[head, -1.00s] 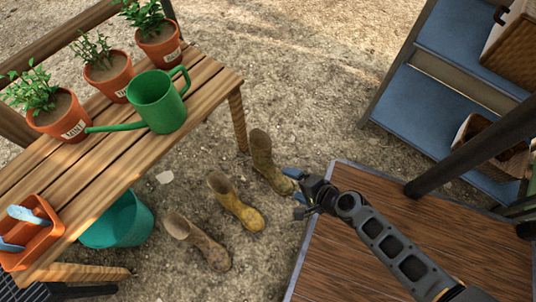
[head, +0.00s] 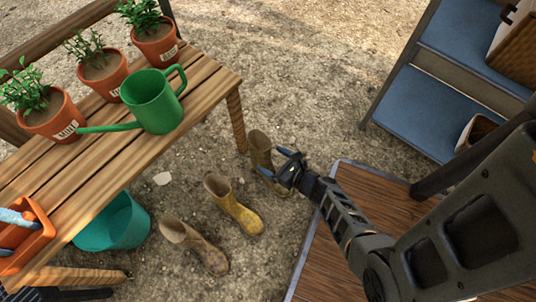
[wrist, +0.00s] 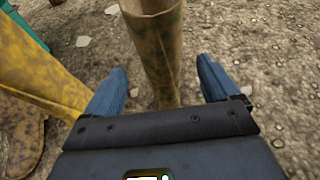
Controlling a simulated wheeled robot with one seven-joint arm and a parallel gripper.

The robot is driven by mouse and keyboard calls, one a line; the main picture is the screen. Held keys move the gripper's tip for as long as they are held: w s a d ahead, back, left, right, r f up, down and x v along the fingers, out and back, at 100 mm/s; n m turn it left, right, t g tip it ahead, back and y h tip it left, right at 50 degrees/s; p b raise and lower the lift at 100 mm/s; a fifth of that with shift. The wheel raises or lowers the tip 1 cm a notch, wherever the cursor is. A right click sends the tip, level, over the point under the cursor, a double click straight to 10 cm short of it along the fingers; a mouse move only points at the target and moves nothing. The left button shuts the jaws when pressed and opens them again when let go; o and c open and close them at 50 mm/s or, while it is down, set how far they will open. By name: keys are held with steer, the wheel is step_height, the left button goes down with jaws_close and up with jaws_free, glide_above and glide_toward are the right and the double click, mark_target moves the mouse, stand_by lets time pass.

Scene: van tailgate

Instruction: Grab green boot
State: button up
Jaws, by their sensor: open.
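The olive-green muddy boot (head: 260,150) stands upright on the gravel by the bench leg, the farthest of three boots. My gripper (head: 278,166) is open in front of it and hides part of its lower shaft and foot. In the wrist view the green boot's shaft (wrist: 158,55) rises between and beyond the two blue fingertips (wrist: 160,88). I cannot tell whether the fingers touch it. A yellow muddy boot (head: 234,205) stands nearer, and also shows at the left of the wrist view (wrist: 38,70). A brown boot (head: 196,245) stands nearest.
A wooden bench (head: 200,88) at left holds a green watering can (head: 152,103), potted plants and an orange caddy (head: 30,243). A teal bucket (head: 115,222) is beneath it. A wooden deck (head: 330,255) lies right, with blue shelves (head: 420,110) behind. Gravel behind the boots is clear.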

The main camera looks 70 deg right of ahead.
steer(key=b+x, duration=0.1)
steer(key=x, duration=0.3)
steer(key=shift+w+d+b, duration=0.15)
steer(key=shift+w+b, duration=0.1)
steer(key=shift+b, duration=0.1)
jaws_close()
stand_by(0.5)
